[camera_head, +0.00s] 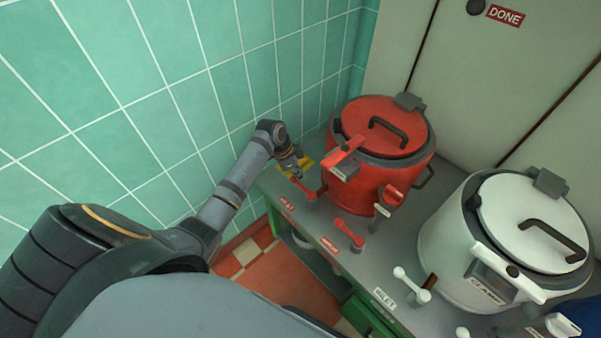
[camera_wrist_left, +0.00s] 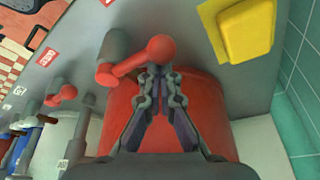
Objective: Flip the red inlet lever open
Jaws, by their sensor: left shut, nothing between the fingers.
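The red inlet lever (camera_head: 304,188) stands on the grey counter at the near left of the red kettle (camera_head: 340,193), beside a small red label. In the left wrist view the lever (camera_wrist_left: 130,65) shows a round red knob at the end of its arm, which runs from a grey post. My left gripper (camera_head: 298,174) is shut and empty, close to the knob. In the wrist view the fingertips (camera_wrist_left: 160,72) are right by the knob; I cannot tell whether they touch it. My right gripper is not in view.
A yellow block (camera_head: 309,160) lies near the tiled wall behind my left gripper. A second red lever (camera_head: 348,232) stands along the counter's front edge. A white kettle (camera_head: 448,250) with a white lever (camera_head: 411,284) is to the right.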

